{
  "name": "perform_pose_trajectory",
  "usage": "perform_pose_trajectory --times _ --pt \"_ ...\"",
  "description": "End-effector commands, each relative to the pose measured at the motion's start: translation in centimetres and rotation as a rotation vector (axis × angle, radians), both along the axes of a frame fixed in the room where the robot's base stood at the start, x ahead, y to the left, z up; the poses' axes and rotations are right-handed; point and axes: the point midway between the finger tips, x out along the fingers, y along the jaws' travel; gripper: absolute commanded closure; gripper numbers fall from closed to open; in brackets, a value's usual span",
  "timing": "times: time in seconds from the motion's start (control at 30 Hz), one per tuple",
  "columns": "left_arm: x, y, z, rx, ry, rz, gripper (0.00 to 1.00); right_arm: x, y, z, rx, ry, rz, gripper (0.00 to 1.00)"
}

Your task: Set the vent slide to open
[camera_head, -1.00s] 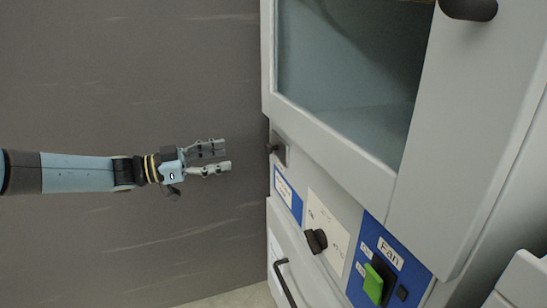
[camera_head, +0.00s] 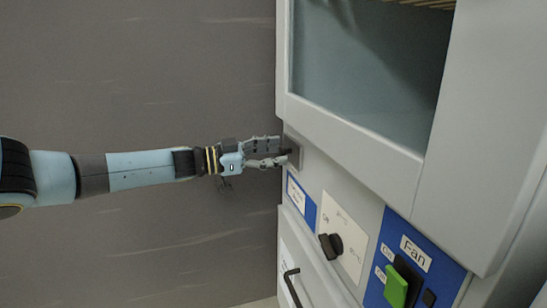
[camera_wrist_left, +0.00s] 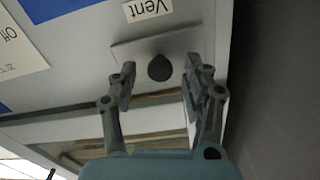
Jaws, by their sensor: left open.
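The vent slide's dark round knob (camera_wrist_left: 160,68) sits on a grey plate (camera_wrist_left: 130,49) on the cabinet front, close to a label reading "Vent" (camera_wrist_left: 148,8) in the left wrist view. My left gripper (camera_wrist_left: 160,85) is open, with one finger on each side of the knob. Whether the fingers touch it I cannot tell. In the head view my left gripper (camera_head: 283,152) reaches the cabinet's left edge and its fingertips largely cover the knob and plate. My right gripper is not in view.
The cabinet has a large window (camera_head: 365,75) above the panel. Below are a dark rotary knob (camera_head: 330,245), a green fan switch (camera_head: 396,287) on a blue plate and a dark handle (camera_head: 291,288). A dark wall (camera_head: 130,70) stands behind, with free room left of the cabinet.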

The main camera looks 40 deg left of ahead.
Motion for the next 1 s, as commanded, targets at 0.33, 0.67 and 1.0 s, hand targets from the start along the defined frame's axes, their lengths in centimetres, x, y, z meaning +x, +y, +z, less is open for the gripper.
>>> perform_pose_trajectory --times 0.33,0.67,1.0 --pt "0.13 -0.05 0.06 0.0 0.0 0.0 0.59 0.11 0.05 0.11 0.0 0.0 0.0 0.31" --pt "0.1 -0.04 0.03 0.0 0.0 0.0 1.0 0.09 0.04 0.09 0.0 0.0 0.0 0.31" --pt "0.04 -0.17 0.08 0.0 0.0 0.0 1.0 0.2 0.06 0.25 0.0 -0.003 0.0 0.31"
